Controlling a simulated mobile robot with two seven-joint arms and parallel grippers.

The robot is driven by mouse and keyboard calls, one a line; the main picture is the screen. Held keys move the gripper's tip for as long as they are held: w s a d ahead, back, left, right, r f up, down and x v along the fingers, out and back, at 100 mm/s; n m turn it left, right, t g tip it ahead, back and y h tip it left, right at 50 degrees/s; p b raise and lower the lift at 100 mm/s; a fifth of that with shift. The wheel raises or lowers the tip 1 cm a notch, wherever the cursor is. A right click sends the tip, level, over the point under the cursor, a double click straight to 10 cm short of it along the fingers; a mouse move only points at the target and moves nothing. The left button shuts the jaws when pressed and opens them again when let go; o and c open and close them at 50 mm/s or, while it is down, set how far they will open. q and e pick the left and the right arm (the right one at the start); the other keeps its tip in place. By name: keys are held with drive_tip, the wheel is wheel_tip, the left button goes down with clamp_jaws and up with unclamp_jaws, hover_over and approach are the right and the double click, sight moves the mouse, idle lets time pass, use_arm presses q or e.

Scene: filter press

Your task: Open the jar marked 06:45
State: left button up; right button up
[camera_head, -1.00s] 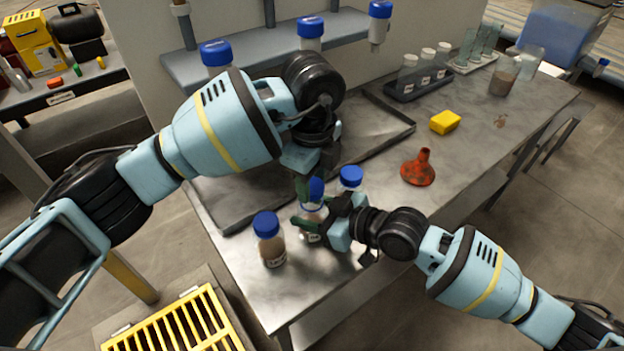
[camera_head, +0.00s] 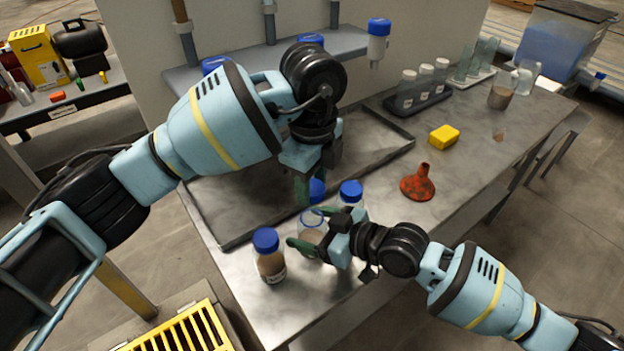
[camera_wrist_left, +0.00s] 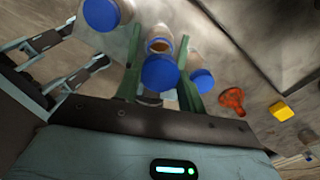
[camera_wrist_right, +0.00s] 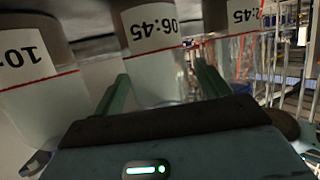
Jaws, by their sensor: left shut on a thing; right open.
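The jar marked 06:45 (camera_wrist_right: 150,75) stands upright, its label clear in the right wrist view. In the head view it is the middle jar (camera_head: 311,238), its mouth uncovered. My left gripper (camera_head: 316,190) is shut on its blue lid (camera_wrist_left: 160,72), apart from and above the mouth, which also shows in the left wrist view (camera_wrist_left: 158,45). My right gripper (camera_head: 312,231) is open, with its fingers on either side of this jar; whether they touch it I cannot tell. Brown contents show inside the jar.
A red funnel (camera_head: 418,184), yellow block (camera_head: 444,137) and dark tray (camera_head: 235,225) are on the bench. The front bench edge is near.

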drive_tip(key=shift+d, duration=0.1)
drive_tip(key=v, duration=1.1)
drive_tip(key=shift+s+d, duration=0.2)
drive_tip(key=shift+d, duration=0.15)
drive_tip(key=shift+r, duration=0.1)
